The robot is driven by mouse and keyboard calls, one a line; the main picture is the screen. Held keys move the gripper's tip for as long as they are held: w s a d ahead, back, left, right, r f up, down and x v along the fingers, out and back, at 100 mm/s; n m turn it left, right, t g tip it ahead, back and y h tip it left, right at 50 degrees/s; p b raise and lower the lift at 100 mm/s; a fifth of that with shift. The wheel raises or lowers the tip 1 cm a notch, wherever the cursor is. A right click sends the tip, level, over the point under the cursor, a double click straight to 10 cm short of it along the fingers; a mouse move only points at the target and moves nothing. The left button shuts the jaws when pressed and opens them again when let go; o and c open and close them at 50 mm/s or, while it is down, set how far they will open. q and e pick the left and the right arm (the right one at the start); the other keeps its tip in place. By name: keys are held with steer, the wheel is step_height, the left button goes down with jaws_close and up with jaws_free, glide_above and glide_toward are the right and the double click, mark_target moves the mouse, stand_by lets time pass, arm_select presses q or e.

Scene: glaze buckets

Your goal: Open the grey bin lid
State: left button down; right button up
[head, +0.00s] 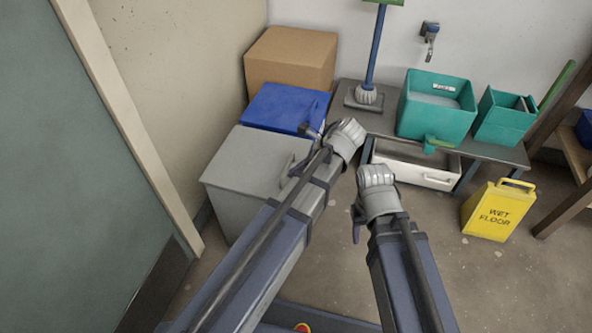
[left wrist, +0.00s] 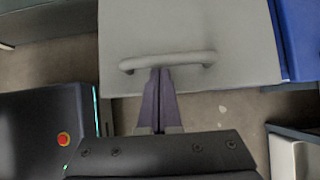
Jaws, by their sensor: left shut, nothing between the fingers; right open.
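The grey bin (head: 232,165) stands left of centre in the head view, with its lid (left wrist: 190,25) flat and closed. A grey bar handle (left wrist: 195,62) runs along the lid's near edge in the left wrist view. My left gripper (left wrist: 159,72) is shut and empty, with its fingertips at the middle of the handle. I cannot tell whether they touch it or reach beneath it. In the head view, the left gripper (head: 297,168) is partly hidden by its arm at the lid's right edge. My right gripper (head: 356,236) is open and empty above the floor.
A blue bin (head: 285,108) stands directly beside the grey one, with a cardboard box (head: 290,58) behind. A low bench (head: 490,150) holds teal buckets (head: 437,108). A white drawer (head: 415,168) is below it. A yellow wet-floor sign (head: 490,212) stands right. A door (head: 60,160) is at left.

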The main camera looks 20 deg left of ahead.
arm_select(q)
steer(key=shift+a+r+h+p, duration=0.15)
steer(key=shift+r+h+p, duration=0.1)
steer(key=shift+r+p, duration=0.5)
steer(key=shift+a+r+h+p, duration=0.15)
steer(key=shift+r+h+p, duration=0.1)
steer(key=shift+r+p, duration=0.5)
steer(key=a+r+h+p, duration=0.1)
steer(key=r+p, duration=0.1)
steer(key=p, duration=0.1)
steer(key=r+h+p, duration=0.1)
steer(key=r+p, duration=0.1)
steer(key=p, duration=0.1)
steer(key=a+r+p, duration=0.1)
steer(key=r+p, duration=0.2)
steer(key=shift+a+h+p, duration=0.35)
steer(key=shift+h+p, duration=0.05)
steer(key=a+r+h+p, duration=0.2)
steer(key=a+r+p, duration=0.4)
steer(key=a, duration=0.4)
steer(key=a+r+h+p, duration=0.3)
steer(key=a+r+p, duration=0.4)
steer(key=a, duration=0.4)
steer(key=shift+w+a+p, duration=0.2)
steer(key=shift+w+p, duration=0.2)
steer(key=shift+p, duration=0.2)
steer(key=shift+r, duration=0.15)
